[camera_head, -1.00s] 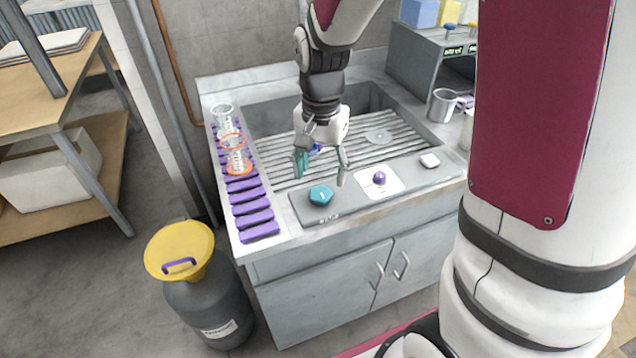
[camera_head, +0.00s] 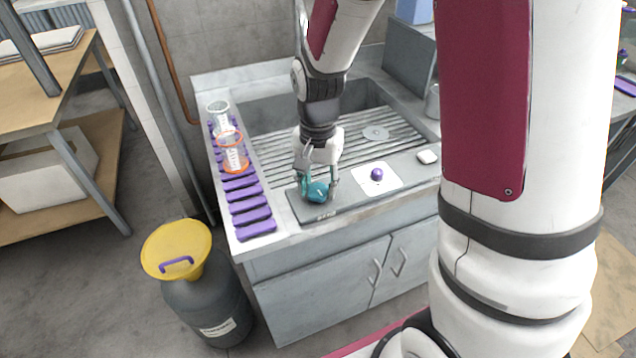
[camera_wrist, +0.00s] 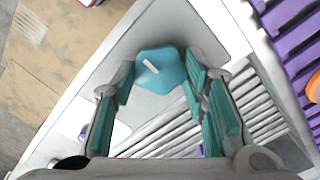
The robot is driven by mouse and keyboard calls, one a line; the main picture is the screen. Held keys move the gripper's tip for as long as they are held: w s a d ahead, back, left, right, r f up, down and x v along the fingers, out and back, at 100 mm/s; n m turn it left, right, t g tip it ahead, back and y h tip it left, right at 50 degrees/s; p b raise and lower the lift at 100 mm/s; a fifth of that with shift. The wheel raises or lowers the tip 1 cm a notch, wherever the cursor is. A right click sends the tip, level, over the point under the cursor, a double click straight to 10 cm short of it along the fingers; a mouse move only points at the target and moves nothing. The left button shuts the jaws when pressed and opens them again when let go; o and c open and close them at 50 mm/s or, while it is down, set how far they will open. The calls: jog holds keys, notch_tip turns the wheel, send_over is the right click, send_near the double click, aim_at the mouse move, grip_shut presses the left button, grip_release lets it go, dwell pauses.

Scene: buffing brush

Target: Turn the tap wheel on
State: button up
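The tap wheel appears to be the teal, lobed knob (camera_head: 318,192) on the grey strip at the sink's front left. It has a short white mark on top, seen clearly in the wrist view (camera_wrist: 158,71). My gripper (camera_head: 319,187) points down over it, with one finger at each side of the knob. In the wrist view my gripper (camera_wrist: 161,84) has its teal pads apart, with the knob between the fingertips. The right pad is very close to the knob; I cannot tell if it touches. A small gap shows at the left pad.
A purple knob (camera_head: 376,174) on a white plate and a white block (camera_head: 427,157) lie to the right. A purple rack (camera_head: 240,183) with glassware (camera_head: 234,156) lines the left edge. A grey drum (camera_head: 207,308) with a yellow funnel (camera_head: 178,247) stands on the floor.

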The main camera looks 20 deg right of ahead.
jog(key=shift+n, duration=0.3)
jog(key=n+p, duration=0.1)
jog(key=n, duration=0.3)
jog(key=n+p, duration=0.1)
jog(key=n, duration=0.4)
jog(key=n+p, duration=0.2)
jog(key=n, duration=0.2)
jog(key=shift+n+p, duration=0.7)
jog(key=shift+n, duration=1.4)
jog(key=o, duration=1.2)
jog(key=shift+c, duration=0.2)
